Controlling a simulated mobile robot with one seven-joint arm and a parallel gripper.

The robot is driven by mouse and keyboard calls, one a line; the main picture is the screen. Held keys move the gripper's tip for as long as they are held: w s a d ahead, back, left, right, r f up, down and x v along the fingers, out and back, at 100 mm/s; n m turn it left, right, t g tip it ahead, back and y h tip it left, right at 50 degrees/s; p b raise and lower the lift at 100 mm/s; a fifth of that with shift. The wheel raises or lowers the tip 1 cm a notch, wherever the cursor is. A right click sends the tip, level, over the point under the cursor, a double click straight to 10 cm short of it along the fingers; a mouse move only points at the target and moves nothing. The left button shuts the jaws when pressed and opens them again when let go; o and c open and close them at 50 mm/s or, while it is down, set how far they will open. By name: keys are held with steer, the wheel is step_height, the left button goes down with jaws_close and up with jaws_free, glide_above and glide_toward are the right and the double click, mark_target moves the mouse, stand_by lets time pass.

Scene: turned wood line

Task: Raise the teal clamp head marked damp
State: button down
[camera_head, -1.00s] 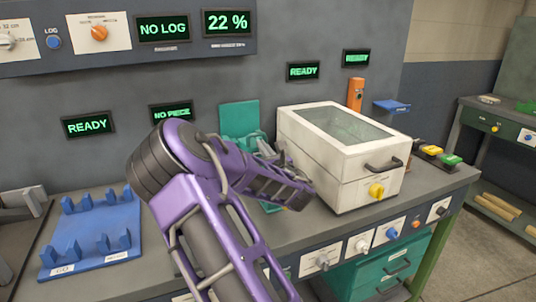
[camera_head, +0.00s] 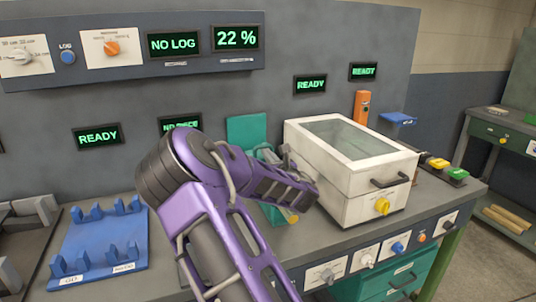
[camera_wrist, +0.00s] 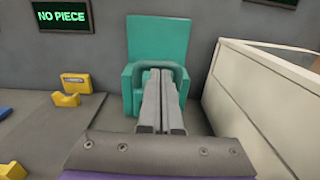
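The teal clamp station (camera_wrist: 158,38) stands against the grey wall in the wrist view, with a tall back plate and two side blocks. A darker teal arched piece (camera_wrist: 181,73), which looks like the clamp head, sits low between the blocks. My gripper (camera_wrist: 160,72) reaches to this arch, its two fingers side by side with only a thin gap. Whether the fingertips touch or hold the arch is unclear. In the head view the teal station (camera_head: 246,131) is partly hidden behind my purple arm. No damp marking is readable.
A white box with a glass lid (camera_head: 345,188) stands close right of the station. A blue cradle fixture (camera_head: 97,243) lies left on the bench. Yellow blocks (camera_wrist: 66,99) sit left of the station. A display (camera_wrist: 62,17) reads NO PIECE.

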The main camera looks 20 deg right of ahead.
steer(key=shift+w+r+g+p, duration=0.15)
steer(key=shift+r+g+p, duration=0.15)
steer(key=shift+r+p, duration=0.35)
steer(key=w+r+p, duration=0.1)
steer(key=w+r+g+p, duration=0.1)
steer(key=r+p, duration=0.1)
steer(key=shift+g, duration=0.3)
steer(key=w+r+b, duration=0.3)
steer(key=w+r, duration=0.1)
steer(key=w, duration=0.5)
steer(key=shift+w+r, duration=0.3)
steer(key=shift+r, duration=0.05)
steer(key=shift+s+f+b, duration=0.15)
steer(key=shift+s+b, duration=0.05)
steer(key=shift+b, duration=0.2)
